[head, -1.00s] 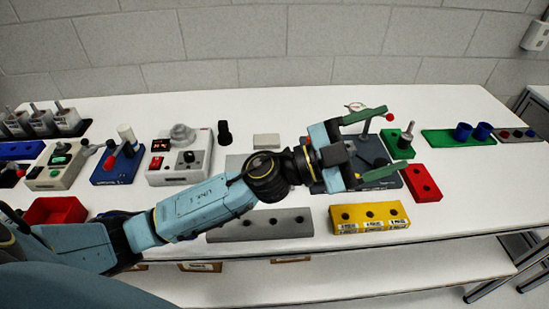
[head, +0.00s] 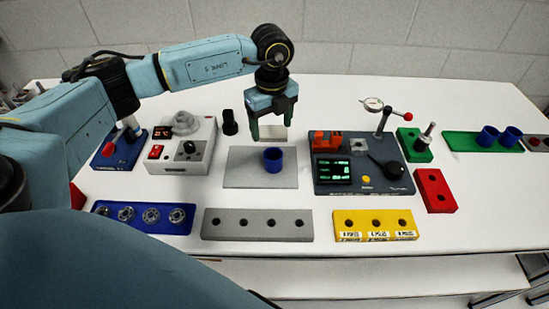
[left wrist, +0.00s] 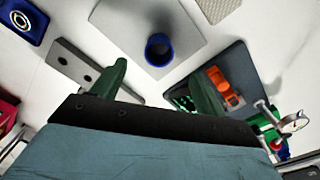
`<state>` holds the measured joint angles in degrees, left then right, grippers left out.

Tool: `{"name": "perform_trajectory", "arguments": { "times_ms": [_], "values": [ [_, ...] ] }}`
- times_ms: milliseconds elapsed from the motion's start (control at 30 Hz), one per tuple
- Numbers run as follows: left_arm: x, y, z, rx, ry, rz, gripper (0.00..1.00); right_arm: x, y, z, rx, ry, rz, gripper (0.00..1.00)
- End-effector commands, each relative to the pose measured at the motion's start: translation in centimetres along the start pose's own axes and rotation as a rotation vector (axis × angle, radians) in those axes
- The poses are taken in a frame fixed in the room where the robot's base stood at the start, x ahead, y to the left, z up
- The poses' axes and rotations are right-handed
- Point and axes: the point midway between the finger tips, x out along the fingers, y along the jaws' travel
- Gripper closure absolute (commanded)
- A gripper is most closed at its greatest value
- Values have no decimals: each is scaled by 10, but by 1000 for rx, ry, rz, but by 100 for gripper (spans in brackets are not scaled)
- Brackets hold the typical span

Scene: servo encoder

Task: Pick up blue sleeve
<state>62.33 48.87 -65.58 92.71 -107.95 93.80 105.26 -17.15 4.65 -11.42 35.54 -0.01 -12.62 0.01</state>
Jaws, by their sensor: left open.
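A blue sleeve (head: 273,160) stands upright on a flat grey plate (head: 240,172) near the middle of the table; its open top shows. It also shows in the left wrist view (left wrist: 159,50), beyond the fingertips. My left gripper (head: 271,130) points down with its green fingers apart and empty, above and behind the sleeve in the head view. In the left wrist view the gripper (left wrist: 166,68) does not touch the sleeve. Two more blue sleeves (head: 487,136) stand on a green tray (head: 460,143) at the right. My right gripper is not in view.
A dark gauge device (head: 335,180) with a tall dial stands right of the plate. A white control box (head: 200,150) stands left. Grey (head: 257,231) and yellow (head: 375,230) hole blocks and a blue tray (head: 105,222) lie in front. A black knob (head: 229,124) stands near the gripper.

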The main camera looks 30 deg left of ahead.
Motion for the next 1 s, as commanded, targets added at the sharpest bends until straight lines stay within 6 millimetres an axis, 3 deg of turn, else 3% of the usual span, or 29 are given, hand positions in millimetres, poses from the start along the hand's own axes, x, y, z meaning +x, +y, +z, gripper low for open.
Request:
{"name": "perform_trajectory", "arguments": {
  "times_ms": [200, 467, 700, 1000],
  "values": [
    [43, 0, -2, 4, 5, 2, 27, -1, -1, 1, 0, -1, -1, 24],
    [63, 0, -3, 5, 5, -1, 27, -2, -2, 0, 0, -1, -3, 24],
    [98, 0, -7, 4, 6, -1, 27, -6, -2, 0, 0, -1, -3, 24],
    [110, 0, -7, 6, 6, -3, 27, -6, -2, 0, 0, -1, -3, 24]
  ]
}}
